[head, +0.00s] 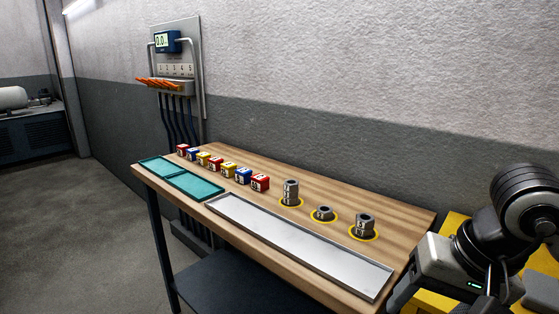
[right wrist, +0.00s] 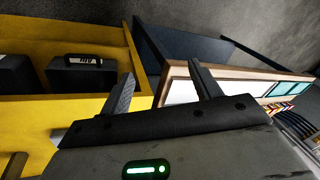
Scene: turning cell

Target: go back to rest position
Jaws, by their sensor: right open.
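My right gripper (right wrist: 162,84) is open in the right wrist view, its two dark fingers apart with nothing between them. In the head view my right arm is at the right edge, beside the right end of the wooden workbench (head: 400,209). The grey gripper housing (head: 440,258) shows there, but its fingers cannot be made out. My left gripper is in neither view.
Several numbered cubes (head: 228,170) stand in a row behind teal trays (head: 194,186). Metal nuts (head: 291,193) stand on yellow rings behind a long empty metal tray (head: 300,246). A yellow unit (right wrist: 30,35) holding black boxes (right wrist: 85,75) is near the right gripper.

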